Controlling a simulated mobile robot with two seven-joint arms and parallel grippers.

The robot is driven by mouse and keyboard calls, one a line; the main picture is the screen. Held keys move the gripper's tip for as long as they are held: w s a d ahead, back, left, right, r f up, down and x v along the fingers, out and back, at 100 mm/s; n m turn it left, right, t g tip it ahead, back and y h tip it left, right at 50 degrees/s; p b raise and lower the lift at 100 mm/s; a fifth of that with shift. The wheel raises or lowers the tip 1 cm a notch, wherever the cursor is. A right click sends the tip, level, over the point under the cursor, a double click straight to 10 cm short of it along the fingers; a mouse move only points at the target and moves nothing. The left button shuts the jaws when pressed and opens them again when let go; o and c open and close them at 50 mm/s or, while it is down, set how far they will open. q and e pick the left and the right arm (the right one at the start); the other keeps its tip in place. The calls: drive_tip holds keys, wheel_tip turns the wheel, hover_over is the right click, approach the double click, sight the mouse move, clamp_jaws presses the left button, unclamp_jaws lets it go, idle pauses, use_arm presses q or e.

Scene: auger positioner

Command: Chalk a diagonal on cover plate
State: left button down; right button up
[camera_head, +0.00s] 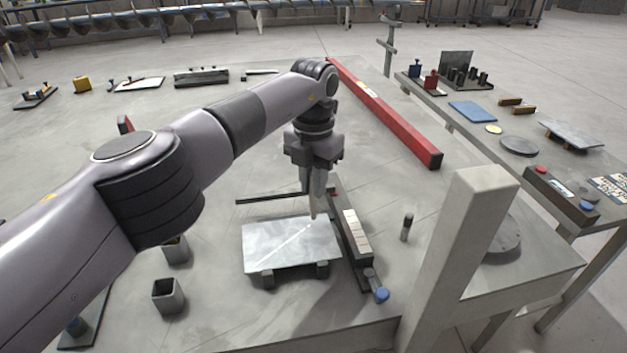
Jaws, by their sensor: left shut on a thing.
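The cover plate (265,240) is a grey, scuffed metal sheet raised on small dark supports on the table. A pale diagonal streak runs across it from lower left toward its far right corner. My left gripper (312,196) points down over the far right corner of the plate. It is shut on a small pale piece, which looks like the chalk (313,214). The piece's tip is at or just above the plate; I cannot tell whether it touches. My right gripper is out of view.
A clamp-like bar with a pale scale (354,232) and blue knob lies right of the plate. A dark rod (268,199) lies behind it. A small dark cylinder (407,227), square tubes (167,295) and a long red beam (385,115) stand around. A grey post (455,260) rises at right.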

use_arm(q)
drive_tip(key=shift+r, duration=0.1)
wheel_tip(320, 180, up, 6)
drive_tip(key=p, duration=0.5)
idle(0.4)
idle(0.8)
